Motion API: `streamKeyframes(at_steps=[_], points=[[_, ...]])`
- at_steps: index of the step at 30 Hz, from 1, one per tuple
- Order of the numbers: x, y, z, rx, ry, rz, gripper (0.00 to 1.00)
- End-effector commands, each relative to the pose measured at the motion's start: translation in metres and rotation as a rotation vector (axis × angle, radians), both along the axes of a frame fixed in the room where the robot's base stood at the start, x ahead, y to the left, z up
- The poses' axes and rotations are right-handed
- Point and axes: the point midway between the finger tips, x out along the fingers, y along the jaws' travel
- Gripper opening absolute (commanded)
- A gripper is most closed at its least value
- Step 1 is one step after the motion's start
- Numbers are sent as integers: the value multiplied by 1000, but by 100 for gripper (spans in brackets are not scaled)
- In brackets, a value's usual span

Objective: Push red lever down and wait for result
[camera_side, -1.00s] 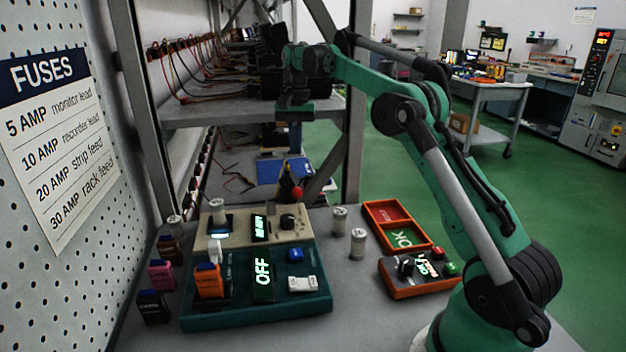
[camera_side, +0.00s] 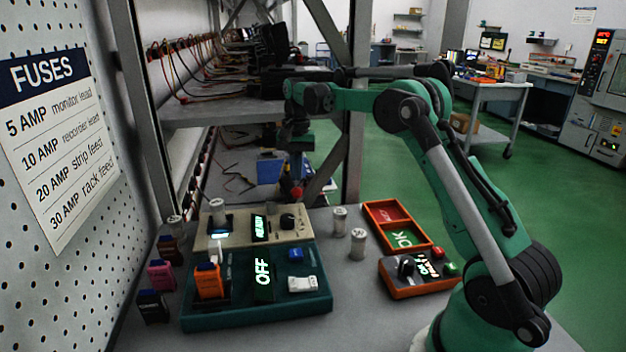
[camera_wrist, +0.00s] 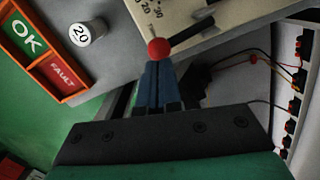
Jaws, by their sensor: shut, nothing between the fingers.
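The red lever's round knob (camera_side: 297,192) stands at the back right of the beige tester (camera_side: 222,240). In the wrist view the red knob (camera_wrist: 159,48) is right at the tips of my gripper (camera_wrist: 157,66), whose blue fingers are shut with nothing between them. I cannot tell whether they touch the knob. In the side view my gripper (camera_side: 292,178) points down at the knob and partly hides it. The tester's small display (camera_side: 259,228) is lit, but its text is too small to read.
A teal box (camera_side: 263,310) reading OFF stands in front of the tester. An orange tray (camera_side: 377,232) with OK and FAULT compartments, fuses (camera_side: 358,245) and an orange-edged box (camera_side: 420,285) are to the right. A rack post (camera_side: 357,120) rises behind.

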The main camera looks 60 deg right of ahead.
Motion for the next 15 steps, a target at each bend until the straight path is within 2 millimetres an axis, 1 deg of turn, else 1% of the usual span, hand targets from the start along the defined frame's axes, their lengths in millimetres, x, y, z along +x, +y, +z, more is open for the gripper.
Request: streamKeyframes(at_steps=[3, 6, 15], points=[[0, 1, -8, 0, 0, 0, 0], [-1, 1, -11, 0, 0, 0, 0], [-1, 1, -12, 0, 0, 0, 0]])
